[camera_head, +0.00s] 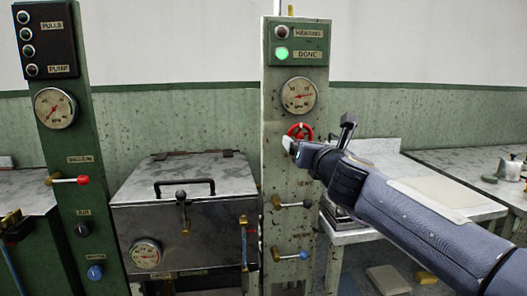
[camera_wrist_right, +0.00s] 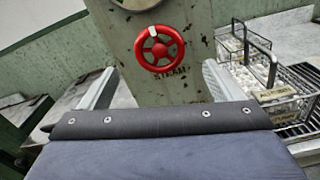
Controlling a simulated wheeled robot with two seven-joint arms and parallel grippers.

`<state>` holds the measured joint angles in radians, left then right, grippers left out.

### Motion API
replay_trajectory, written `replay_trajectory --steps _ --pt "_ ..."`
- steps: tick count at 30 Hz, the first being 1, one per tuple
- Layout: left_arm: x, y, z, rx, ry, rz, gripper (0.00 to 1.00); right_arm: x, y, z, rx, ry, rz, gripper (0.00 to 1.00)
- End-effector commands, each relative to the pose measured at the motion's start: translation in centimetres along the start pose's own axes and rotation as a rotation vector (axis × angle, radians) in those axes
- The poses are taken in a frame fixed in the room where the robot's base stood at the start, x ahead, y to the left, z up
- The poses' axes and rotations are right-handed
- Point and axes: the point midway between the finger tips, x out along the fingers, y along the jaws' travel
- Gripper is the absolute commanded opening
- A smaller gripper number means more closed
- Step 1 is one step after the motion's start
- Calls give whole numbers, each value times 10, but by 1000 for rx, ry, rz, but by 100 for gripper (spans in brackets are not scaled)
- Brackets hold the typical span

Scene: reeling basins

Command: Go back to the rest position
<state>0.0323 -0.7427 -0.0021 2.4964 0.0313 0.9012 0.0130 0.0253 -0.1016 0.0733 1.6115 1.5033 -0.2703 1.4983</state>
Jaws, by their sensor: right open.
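My right gripper (camera_head: 292,146) reaches in from the right toward the green column (camera_head: 268,120), just below the red handwheel (camera_head: 299,131). In the right wrist view its two grey fingers (camera_wrist_right: 155,85) stand wide apart with nothing between them. The red handwheel (camera_wrist_right: 159,48) shows there beyond the fingers, above a partly hidden "STEAM" label, and the fingers appear clear of it. The green "DONE" lamp (camera_head: 282,54) is lit, and the "HEATING" lamp (camera_head: 282,32) is dark. My left gripper is not in view.
A metal basin with a closed lid (camera_head: 190,172) stands left of the column. A left panel (camera_head: 84,130) carries a gauge (camera_head: 55,108) and a red-tipped lever (camera_head: 82,180). At right are tables and a wire basket (camera_wrist_right: 280,95) of white pieces.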

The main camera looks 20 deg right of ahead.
Motion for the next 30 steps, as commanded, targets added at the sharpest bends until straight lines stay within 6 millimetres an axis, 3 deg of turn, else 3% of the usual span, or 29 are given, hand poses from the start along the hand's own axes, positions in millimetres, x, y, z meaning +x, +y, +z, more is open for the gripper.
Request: replay_trajectory --steps 5,8,10,14,18,24,30 --pt "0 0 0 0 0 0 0 -4 2 -1 -43 -3 15 86" --pt "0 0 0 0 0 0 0 -22 14 -7 -262 -22 96 86" --pt "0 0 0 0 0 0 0 -46 31 -22 -549 -42 205 86" --pt "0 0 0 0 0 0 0 -110 60 -86 -1195 -89 483 86" --pt "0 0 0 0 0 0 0 -177 67 -168 -1742 -146 790 86" --pt "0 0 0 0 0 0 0 -248 49 -255 -2204 -229 1165 86" --pt "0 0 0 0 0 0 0 -300 22 -311 -2456 -310 1478 86"
